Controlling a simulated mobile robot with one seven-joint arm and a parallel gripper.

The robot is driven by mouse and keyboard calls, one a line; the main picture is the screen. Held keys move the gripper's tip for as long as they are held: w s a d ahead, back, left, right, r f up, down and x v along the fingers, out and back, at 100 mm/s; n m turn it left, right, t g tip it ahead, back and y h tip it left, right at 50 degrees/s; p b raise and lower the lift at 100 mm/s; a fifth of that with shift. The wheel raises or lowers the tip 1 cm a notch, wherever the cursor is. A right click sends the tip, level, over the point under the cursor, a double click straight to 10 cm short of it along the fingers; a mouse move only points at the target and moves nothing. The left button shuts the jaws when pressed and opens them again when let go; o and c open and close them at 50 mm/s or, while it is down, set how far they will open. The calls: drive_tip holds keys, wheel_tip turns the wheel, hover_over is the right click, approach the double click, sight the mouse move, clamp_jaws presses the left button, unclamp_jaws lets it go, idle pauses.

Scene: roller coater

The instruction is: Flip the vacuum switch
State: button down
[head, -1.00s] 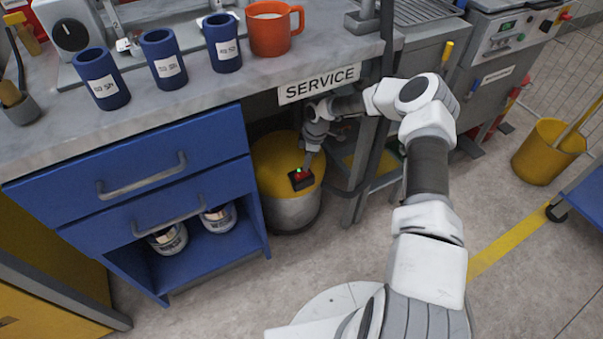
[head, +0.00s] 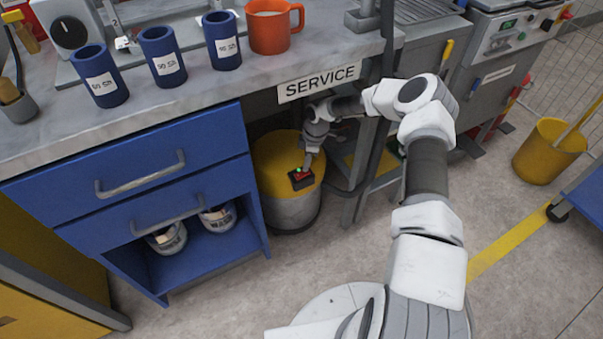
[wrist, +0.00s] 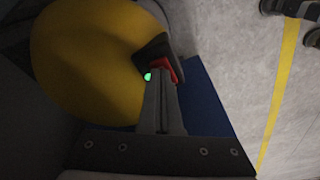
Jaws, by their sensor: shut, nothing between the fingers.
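The vacuum (head: 290,208) is a round canister with a yellow lid and grey body, standing on the floor under the bench. On its lid is a black switch box with a red rocker switch (head: 302,174) and a lit green lamp beside it. My gripper (head: 307,165) is shut and empty, pointing down with its tips at the switch. In the wrist view, the fingertips (wrist: 161,72) overlap the red switch (wrist: 168,70) and hide part of it. I cannot tell whether they press it. The green lamp (wrist: 148,77) glows just left of the fingers, and the yellow lid (wrist: 85,60) fills the left.
The bench top (head: 190,100) with its SERVICE sign (head: 319,82) overhangs the vacuum. The blue drawer cabinet (head: 130,190) stands close on the left, and bench legs and a lower shelf on the right. A yellow bucket (head: 548,152) stands on the floor at far right.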

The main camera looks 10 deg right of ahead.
drive_tip(key=shift+f+b, duration=0.4)
drive_tip(key=shift+f, duration=0.2)
drive_tip(key=shift+r, duration=0.1)
drive_tip(key=shift+r+p, duration=1.95)
drive_tip(key=shift+r, duration=1.5)
